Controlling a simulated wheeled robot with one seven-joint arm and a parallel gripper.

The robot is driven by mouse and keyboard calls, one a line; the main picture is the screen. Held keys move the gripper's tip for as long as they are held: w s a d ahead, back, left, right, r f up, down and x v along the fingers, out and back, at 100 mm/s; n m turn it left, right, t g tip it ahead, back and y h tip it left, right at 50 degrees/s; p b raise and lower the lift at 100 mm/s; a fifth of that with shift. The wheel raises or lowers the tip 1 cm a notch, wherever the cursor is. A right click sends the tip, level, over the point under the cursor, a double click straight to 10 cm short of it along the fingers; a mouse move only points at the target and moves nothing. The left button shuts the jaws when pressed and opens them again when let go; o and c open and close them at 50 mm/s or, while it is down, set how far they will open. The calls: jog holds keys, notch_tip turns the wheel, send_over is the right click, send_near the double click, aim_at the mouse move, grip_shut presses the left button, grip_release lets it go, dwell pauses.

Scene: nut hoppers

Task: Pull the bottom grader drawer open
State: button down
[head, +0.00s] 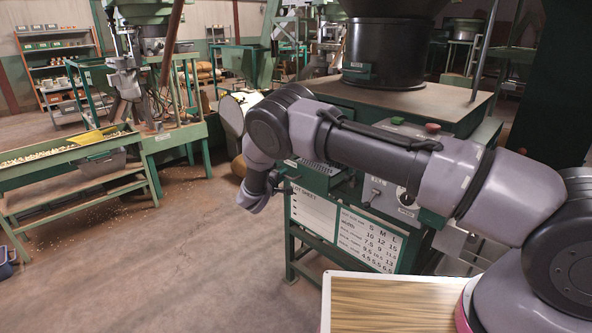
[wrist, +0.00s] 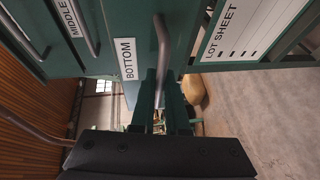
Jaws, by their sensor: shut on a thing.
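The bottom drawer (wrist: 112,14) is a dark green front with a white "BOTTOM" label (wrist: 128,59). Its grey bar handle (wrist: 161,45) runs down the wrist view between my fingers. My gripper (wrist: 161,100) is shut on this handle. The middle drawer, with its "MIDDLE" label (wrist: 70,18) and own bar handle (wrist: 84,28), lies to the left in the wrist view. In the head view my arm covers the drawer fronts and handles, and the gripper is mostly hidden. I cannot tell how far the bottom drawer is out.
A control panel with a red button (head: 432,128) is behind my arm. A wooden-topped surface (head: 390,303) is at the front. Open floor (head: 190,265) lies to the left.

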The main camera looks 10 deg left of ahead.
jog(key=s+a, duration=1.4)
jog(key=s, duration=0.4)
jog(key=shift+s, duration=0.2)
jog(key=shift+a, duration=0.1)
jog(key=c, duration=0.9)
grip_release()
jog(key=v, duration=1)
jog(key=shift+s+a, duration=0.1)
jog(key=shift+s, duration=0.25)
